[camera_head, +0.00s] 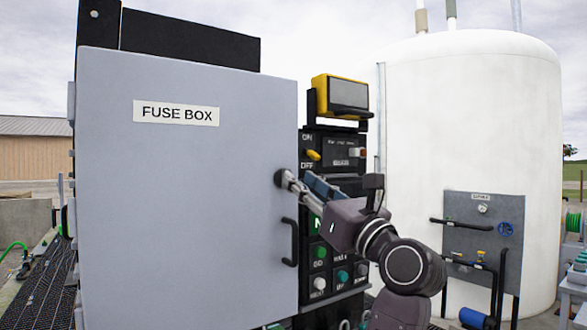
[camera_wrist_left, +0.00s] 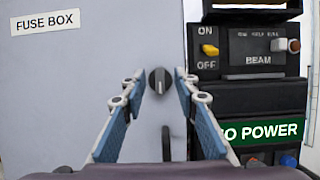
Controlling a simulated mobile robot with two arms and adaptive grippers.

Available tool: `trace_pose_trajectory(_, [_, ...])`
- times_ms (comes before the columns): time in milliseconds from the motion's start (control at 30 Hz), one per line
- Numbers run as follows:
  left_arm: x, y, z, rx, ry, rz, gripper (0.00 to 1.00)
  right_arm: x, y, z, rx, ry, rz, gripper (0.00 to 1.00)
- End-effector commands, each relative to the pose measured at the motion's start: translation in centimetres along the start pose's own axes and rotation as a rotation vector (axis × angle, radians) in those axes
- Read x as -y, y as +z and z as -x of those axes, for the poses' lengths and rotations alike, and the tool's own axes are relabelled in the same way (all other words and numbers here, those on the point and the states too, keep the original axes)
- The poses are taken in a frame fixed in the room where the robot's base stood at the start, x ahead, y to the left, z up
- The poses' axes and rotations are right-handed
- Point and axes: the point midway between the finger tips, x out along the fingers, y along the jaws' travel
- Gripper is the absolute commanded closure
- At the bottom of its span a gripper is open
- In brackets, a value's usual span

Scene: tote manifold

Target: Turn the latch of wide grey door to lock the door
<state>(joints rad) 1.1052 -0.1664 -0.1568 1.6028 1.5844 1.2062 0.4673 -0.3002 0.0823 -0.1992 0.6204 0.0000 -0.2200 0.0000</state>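The wide grey door (camera_head: 190,220) is labelled FUSE BOX and stands flat across the front of the box. Its latch is a small round dark knob (camera_wrist_left: 159,81) near the right edge, with its raised grip about upright. In the head view the latch (camera_head: 279,178) is partly hidden by my fingertips. My left gripper (camera_head: 290,182) is at the latch, pointing at the door. In the left wrist view its fingers (camera_wrist_left: 159,88) are apart, one on each side of the knob, with gaps showing. I cannot tell whether they touch it. My right gripper is not in view.
A black door handle (camera_head: 290,242) is just below the latch. Right of the door is a control panel with a yellow switch (camera_wrist_left: 209,50), a green power sign (camera_wrist_left: 262,132) and several buttons. A white tank (camera_head: 470,130) with pipes stands farther right.

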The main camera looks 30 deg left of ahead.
Motion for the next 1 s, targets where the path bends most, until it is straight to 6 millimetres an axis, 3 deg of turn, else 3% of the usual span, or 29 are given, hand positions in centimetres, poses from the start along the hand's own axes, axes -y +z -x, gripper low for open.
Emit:
trace_pose_trajectory(100, [-0.1, 0.4, -2.1, 0.003, 0.002, -0.002, 0.72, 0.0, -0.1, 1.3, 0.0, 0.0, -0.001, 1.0])
trace_pose_trajectory(233, [0.0, 0.3, -3.5, 0.003, 0.001, -0.004, 0.72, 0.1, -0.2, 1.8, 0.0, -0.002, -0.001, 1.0])
trace_pose_trajectory(600, [0.1, 0.0, -4.2, 0.002, -0.001, -0.003, 0.72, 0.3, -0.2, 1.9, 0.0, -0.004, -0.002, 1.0])
trace_pose_trajectory(867, [0.1, 0.0, -4.1, 0.002, -0.001, -0.003, 0.99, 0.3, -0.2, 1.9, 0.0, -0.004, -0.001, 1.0])
trace_pose_trajectory(1000, [0.1, 0.0, -4.1, 0.002, -0.001, -0.003, 1.0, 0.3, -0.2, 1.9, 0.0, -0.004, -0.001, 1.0])
